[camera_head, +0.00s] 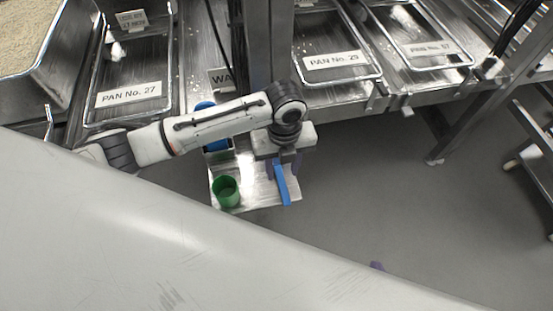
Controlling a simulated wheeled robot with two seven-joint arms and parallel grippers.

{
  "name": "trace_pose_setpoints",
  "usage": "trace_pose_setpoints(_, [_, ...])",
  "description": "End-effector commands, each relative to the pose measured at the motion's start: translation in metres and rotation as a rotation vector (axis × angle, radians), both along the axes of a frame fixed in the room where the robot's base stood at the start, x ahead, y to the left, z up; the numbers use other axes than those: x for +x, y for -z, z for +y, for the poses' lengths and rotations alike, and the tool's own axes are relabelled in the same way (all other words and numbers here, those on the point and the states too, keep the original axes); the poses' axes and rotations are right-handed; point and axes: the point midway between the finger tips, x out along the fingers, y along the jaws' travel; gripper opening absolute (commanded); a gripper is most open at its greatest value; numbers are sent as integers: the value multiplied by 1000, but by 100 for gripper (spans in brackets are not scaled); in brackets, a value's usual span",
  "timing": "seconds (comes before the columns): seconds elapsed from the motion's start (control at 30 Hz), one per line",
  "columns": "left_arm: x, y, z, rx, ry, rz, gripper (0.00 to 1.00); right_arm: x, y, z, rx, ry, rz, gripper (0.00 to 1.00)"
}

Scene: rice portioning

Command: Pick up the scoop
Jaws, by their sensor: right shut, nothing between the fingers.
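A blue handle-like piece (282,188), which looks like the scoop's handle, stands out over a small metal shelf (255,197) in the middle of the view. My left gripper (283,168) is directly above it. Its purple fingers are apart, one on each side of the blue piece's upper end, with a gap showing. The gripper body hides that upper end, so contact cannot be told. Only a purple fingertip of my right gripper (377,266) shows beyond the large pale surface at the bottom; the rest is hidden.
A green cup (226,192) stands on the small shelf, left of the blue piece. Another blue object (217,145) is partly behind my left arm. Metal pans labelled 27 (128,96) and 29 (338,62) lie on the counter behind. A metal post rises behind the gripper.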

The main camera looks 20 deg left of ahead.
Motion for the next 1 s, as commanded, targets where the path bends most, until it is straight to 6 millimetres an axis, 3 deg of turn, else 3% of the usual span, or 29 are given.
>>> trace_pose_setpoints(0.27, [-1,26,-1,-2,-2,0,39,-4,5,0,-1,-1,10,0])
trace_pose_setpoints(0.53, [-3,64,-2,-1,-3,-3,39,-4,8,0,-2,-2,11,0])
trace_pose_setpoints(0.83, [-2,69,-2,-2,-2,-5,39,-4,7,1,-1,-3,9,0])
trace_pose_setpoints(1.0, [-2,69,-2,-2,-2,-5,12,-4,7,1,-1,-3,9,0])
